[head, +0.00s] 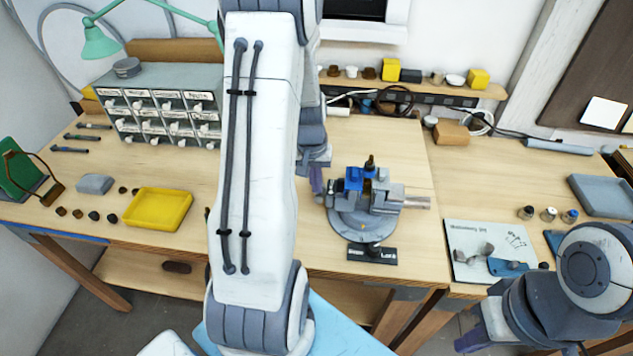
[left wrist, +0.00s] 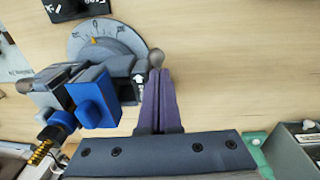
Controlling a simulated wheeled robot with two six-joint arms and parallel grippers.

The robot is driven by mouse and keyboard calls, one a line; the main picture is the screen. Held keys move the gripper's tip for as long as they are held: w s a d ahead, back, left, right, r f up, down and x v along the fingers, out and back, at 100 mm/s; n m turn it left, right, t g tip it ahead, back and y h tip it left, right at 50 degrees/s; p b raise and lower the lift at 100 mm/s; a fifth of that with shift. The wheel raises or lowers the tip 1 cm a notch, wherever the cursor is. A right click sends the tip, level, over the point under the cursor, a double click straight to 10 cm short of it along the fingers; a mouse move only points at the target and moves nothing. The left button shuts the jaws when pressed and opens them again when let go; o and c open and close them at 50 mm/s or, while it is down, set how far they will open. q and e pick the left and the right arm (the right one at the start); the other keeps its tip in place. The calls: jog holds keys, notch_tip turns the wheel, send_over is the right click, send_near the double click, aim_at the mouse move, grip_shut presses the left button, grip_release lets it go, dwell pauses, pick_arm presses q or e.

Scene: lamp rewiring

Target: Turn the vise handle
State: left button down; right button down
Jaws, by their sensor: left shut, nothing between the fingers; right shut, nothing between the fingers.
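The vise (head: 362,215) stands near the bench's front edge, with blue jaws and a round grey base. It also shows in the left wrist view (left wrist: 98,45), with a dial on its base. A rounded grey handle end (left wrist: 156,57) sticks out of the vise on the side by my left gripper. My left gripper (left wrist: 161,72) is shut and empty, its purple fingertips right by that handle end; I cannot tell whether they touch. In the head view my left arm hides part of the bench. My right gripper (head: 466,343) is shut and empty at the lower right, away from the vise.
A yellow tray (head: 158,209) and a drawer cabinet (head: 160,105) stand left of my arm. Right of the vise lies a paper sheet (head: 470,240) with parts on it. A small dark plate (head: 372,254) sits at the vise's front. The bench behind the vise is fairly clear.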

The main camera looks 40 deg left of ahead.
pick_arm(q)
jog(key=shift+s+d+f+b, duration=0.15)
jog(key=shift+f+b, duration=0.1)
jog(key=shift+b, duration=0.05)
jog(key=shift+s+d+f+b, duration=0.35)
jog(key=shift+s+f+b, duration=0.2)
jog(key=shift+s+b, duration=0.15)
jog(key=shift+s+d+r, duration=0.1)
pick_arm(e)
jog(key=shift+s+f, duration=0.4)
jog(key=shift+f, duration=0.45)
